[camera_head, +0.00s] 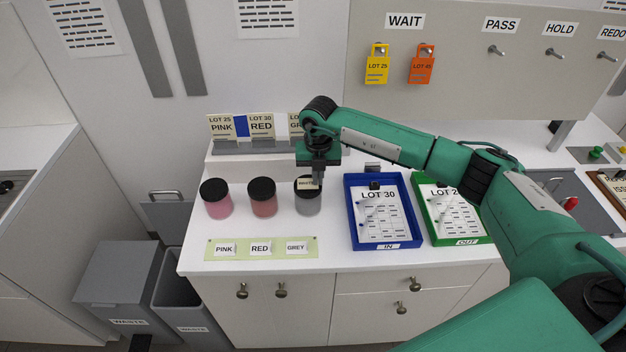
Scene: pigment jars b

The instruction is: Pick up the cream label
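A small cream label (304,184) with dark print shows at the black lid of the grey jar (307,206). My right gripper (317,182) points down over this jar, its fingers right beside the label. I cannot tell whether the fingers touch or grip the label, and their opening is too small to make out. Larger cream cards stand in a grey rack (262,146) behind: a pink lot card (221,127), a red lot card (261,125) and a grey lot card (295,124), which is partly hidden by my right arm. My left gripper is not in view.
The pink jar (217,207) and red jar (263,205) stand left of the grey jar. A green name strip (236,254) lies in front. A blue tray (382,245) and green tray (459,240) hold sheets at right. Waste bins (117,285) stand left of the counter.

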